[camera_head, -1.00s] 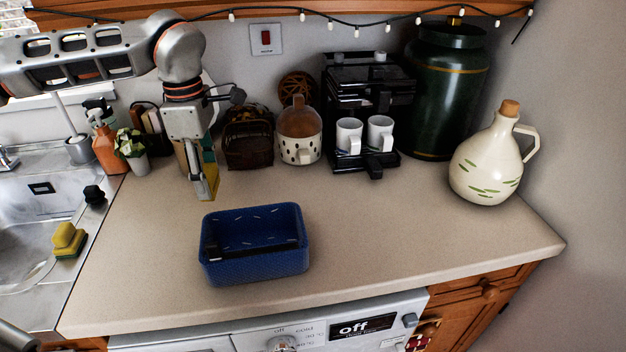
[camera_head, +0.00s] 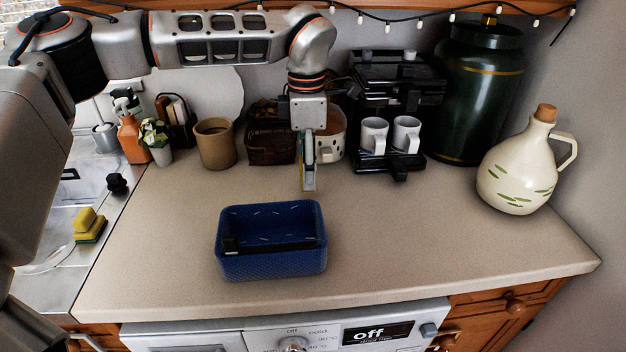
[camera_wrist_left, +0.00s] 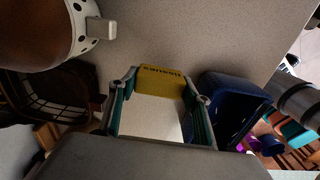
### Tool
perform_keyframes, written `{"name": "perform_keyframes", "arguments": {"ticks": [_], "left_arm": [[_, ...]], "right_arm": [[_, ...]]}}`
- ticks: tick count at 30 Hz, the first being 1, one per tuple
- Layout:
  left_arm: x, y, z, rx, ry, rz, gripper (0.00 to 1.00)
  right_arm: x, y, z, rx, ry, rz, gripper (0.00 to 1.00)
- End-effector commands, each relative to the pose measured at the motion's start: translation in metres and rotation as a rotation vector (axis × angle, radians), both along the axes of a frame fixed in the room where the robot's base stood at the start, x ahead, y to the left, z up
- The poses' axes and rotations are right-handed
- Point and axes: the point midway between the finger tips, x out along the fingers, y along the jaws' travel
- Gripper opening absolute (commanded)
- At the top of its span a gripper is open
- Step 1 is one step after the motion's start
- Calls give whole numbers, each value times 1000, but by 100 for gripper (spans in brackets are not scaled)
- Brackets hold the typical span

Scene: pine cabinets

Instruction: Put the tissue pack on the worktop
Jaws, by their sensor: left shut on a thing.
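My left gripper (camera_head: 308,172) is shut on the tissue pack (camera_head: 308,184), seen nearly edge-on as a thin yellow and pale piece pointing down. In the left wrist view the pack (camera_wrist_left: 162,82) shows a yellow end with dark lettering and a whitish area between the two fingers (camera_wrist_left: 160,112). The gripper is over the back part of the beige worktop (camera_head: 400,230), in front of the spotted pot. I cannot tell whether the pack touches the worktop. My right gripper is not in view.
A blue basket (camera_head: 272,264) stands in front of the gripper. Behind are a spotted pot (camera_head: 330,140), a brown basket (camera_head: 270,145), a tan mug (camera_head: 215,143) and a black coffee machine (camera_head: 395,100). A jug (camera_head: 515,180) stands right. The worktop's right-middle is clear.

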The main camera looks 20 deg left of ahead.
Motion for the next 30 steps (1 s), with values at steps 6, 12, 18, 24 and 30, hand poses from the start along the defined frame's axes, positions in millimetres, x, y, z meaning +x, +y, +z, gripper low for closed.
{"name": "perform_keyframes", "arguments": {"ticks": [6,12,18,24,30], "left_arm": [[5,-10,-4,0,1,1,27],[4,-9,-30,0,3,-1,27],[4,-9,-35,0,-1,1,27],[4,-9,-37,0,0,0,27],[4,-9,-38,0,0,0,65]], "right_arm": [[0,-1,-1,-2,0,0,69],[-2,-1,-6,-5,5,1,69],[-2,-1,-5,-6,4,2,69],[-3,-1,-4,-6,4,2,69],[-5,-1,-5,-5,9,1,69]]}}
